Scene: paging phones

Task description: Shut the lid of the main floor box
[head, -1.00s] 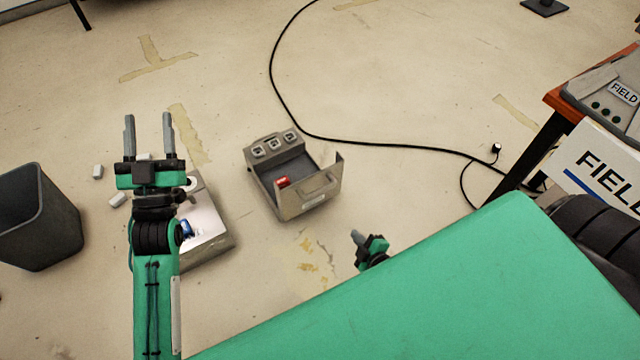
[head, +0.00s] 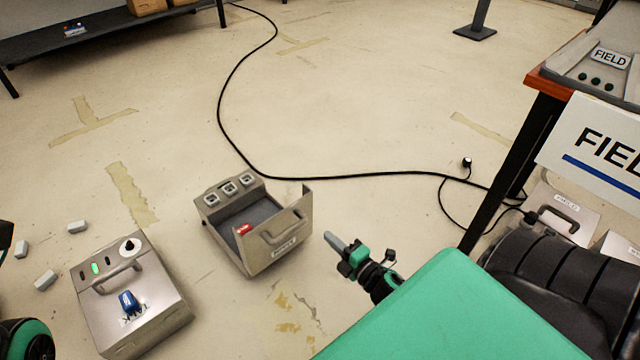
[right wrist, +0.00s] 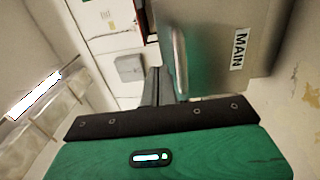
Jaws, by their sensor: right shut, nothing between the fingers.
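The main floor box (head: 228,246) stands open on the floor in the middle of the head view. Its grey lid (head: 296,232), with a handle and a label, stands raised on the near right side. Inside are a dark tray and a small red item (head: 243,229). My right gripper (head: 330,239) is shut and empty, just right of the lid. In the right wrist view its fingers (right wrist: 155,86) are beside the lid's handle (right wrist: 180,62), and the lid's MAIN label (right wrist: 239,49) shows. Whether they touch is unclear. My left gripper is not clearly in view.
A closed silver case (head: 150,315) with a blue item on it stands at lower left, near several small pale blocks (head: 77,227). A black cable (head: 360,174) runs behind the box. A table (head: 540,85) stands at right. Floor beyond is mostly clear.

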